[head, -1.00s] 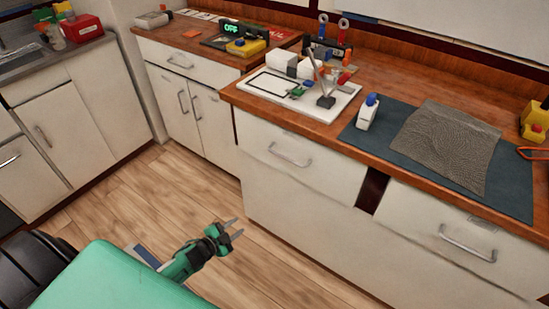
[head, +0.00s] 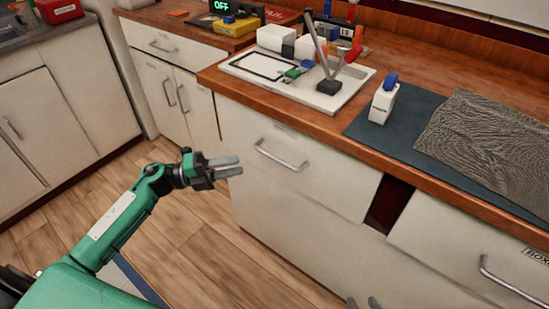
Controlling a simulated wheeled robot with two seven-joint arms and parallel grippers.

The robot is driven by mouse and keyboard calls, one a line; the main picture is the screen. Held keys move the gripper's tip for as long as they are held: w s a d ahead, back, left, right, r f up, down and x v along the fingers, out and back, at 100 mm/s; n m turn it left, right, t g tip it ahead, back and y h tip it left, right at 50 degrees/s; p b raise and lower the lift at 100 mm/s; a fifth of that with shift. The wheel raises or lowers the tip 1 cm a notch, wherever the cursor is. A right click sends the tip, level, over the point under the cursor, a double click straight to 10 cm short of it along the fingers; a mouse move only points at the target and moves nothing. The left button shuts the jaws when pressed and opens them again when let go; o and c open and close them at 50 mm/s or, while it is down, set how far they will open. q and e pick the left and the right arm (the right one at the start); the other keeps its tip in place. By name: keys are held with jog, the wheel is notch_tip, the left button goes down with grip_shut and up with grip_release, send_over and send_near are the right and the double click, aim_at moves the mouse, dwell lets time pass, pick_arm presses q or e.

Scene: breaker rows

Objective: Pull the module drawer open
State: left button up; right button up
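A cream drawer front (head: 310,185) with a bar handle (head: 280,157) sits below the wooden counter and looks closed. A second drawer front (head: 455,240) with its own handle (head: 512,283) is at the right. The small label above the left drawer's handle is too small to read, so I cannot tell for certain which is the module drawer. My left gripper (head: 232,166) is open and empty, left of the left drawer's handle and apart from it. My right gripper (head: 362,303) shows only its fingertips at the bottom edge, spread apart with nothing between them.
On the counter stand a white board (head: 300,88) with small parts, a white bottle with a blue top (head: 383,100), a dark mat (head: 400,140) and a grey textured cloth (head: 490,140). A dark gap (head: 388,205) separates the drawers.

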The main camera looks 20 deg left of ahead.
aim_at(276, 157)
pick_arm(q)
jog(key=x, duration=1.1)
jog(key=shift+w+d, duration=0.25)
jog(key=shift+d, duration=0.1)
grip_shut()
